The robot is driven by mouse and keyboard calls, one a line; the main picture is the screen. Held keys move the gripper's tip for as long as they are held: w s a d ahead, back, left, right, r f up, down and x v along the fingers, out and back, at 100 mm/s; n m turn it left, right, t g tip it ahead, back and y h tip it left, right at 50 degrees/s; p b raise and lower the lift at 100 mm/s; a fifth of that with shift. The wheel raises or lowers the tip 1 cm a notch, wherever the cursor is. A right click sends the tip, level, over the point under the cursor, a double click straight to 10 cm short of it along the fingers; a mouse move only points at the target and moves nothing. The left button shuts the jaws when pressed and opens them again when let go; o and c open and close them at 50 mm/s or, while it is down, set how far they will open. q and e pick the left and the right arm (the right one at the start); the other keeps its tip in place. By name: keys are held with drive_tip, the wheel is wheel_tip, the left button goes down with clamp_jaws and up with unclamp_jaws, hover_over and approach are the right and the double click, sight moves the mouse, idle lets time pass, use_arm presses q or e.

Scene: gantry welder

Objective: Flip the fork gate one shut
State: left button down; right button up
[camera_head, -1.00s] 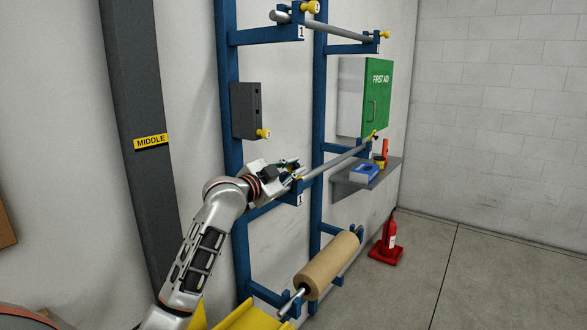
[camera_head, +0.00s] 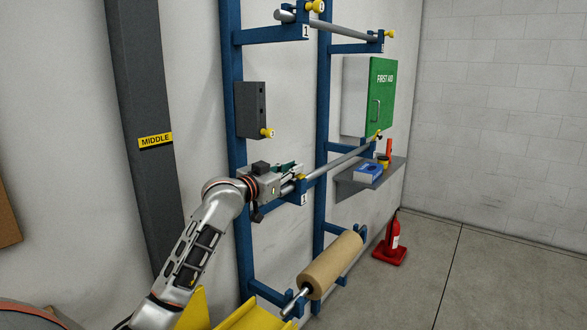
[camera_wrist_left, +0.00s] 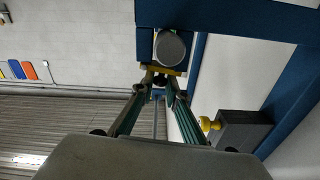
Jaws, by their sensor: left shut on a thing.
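The fork gate one is a small yellow piece at the near fork of the middle rack level, by the blue arm with the "1" plate (camera_head: 304,199). In the left wrist view it shows as a yellow strip (camera_wrist_left: 176,72) beside the round grey end of the bar (camera_wrist_left: 170,47). My left gripper (camera_head: 296,181) is at this fork. In the wrist view its two fingers (camera_wrist_left: 160,82) close in on a small dark part at the yellow strip. The fingers partly hide the gate, and I cannot tell its exact angle. My right gripper is not in view.
The blue rack post (camera_head: 236,215) stands beside my arm. A dark box with a yellow knob (camera_head: 251,110) is above it. Below are a brown roll (camera_head: 331,266) and a yellow tray (camera_head: 250,316).

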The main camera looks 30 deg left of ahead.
use_arm(q)
drive_tip(key=shift+a+f+n, duration=0.15)
drive_tip(key=shift+f+n, duration=0.05)
drive_tip(key=shift+n, duration=0.6)
drive_tip(key=c, duration=2)
unclamp_jaws()
drive_tip(key=s, duration=0.8)
drive_tip(key=s+a, duration=0.1)
drive_tip(key=s, duration=0.3)
